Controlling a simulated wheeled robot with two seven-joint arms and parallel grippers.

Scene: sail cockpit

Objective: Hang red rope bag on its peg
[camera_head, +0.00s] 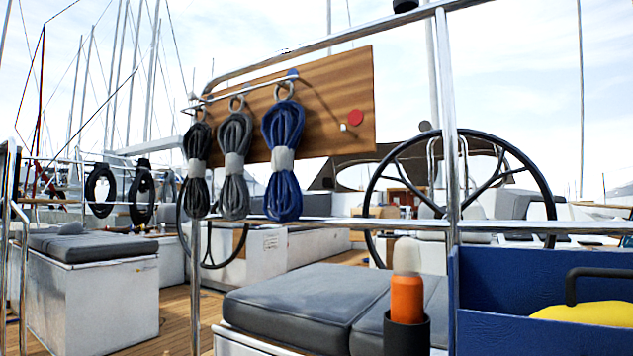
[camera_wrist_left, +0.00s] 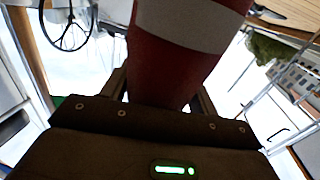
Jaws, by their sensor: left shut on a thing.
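The red rope bag (camera_wrist_left: 172,62) fills the upper middle of the left wrist view, red with a pale band around it. My left gripper (camera_wrist_left: 161,92) is shut on it, one finger on each side. The bag's top and loop are not visible. In the head view a wooden board (camera_head: 335,90) carries a red disc (camera_head: 355,117) with a bare pale peg (camera_head: 343,127) beside it. Neither gripper shows in the head view, and my right gripper is in no view.
Black (camera_head: 196,170), grey (camera_head: 234,165) and blue (camera_head: 283,160) rope coils hang left of the bare peg. A steel rail (camera_head: 400,226) crosses below the board. A blue box (camera_head: 540,320) and an orange bottle (camera_head: 407,298) stand at the lower right.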

